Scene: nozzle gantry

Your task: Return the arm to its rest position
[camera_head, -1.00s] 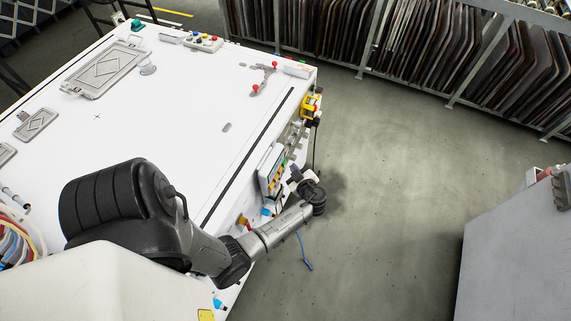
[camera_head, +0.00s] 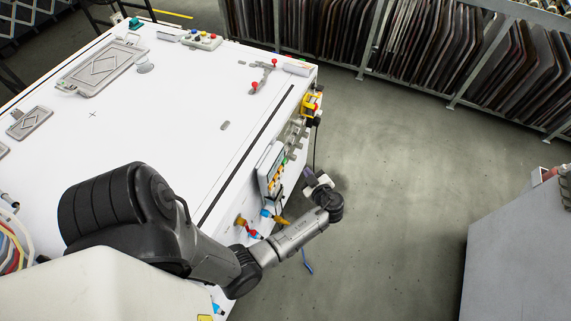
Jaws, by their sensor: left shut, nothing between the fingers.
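My left arm comes in from the lower left and reaches along the side of the white table (camera_head: 170,130). My left gripper (camera_head: 308,177) is at the arm's far end, beside the table's right side and over the floor. It is shut and empty, small in the picture and partly turned away. It is apart from the grey control panel (camera_head: 271,170) on the table's side, just to its right. My right gripper is not in view.
Coloured fittings (camera_head: 248,228), a yellow device (camera_head: 311,104) and a hanging cable line the table's side near the arm. A grey cabinet (camera_head: 515,250) stands at the right. A rack of panels (camera_head: 420,50) runs along the back. The floor (camera_head: 390,190) between is clear.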

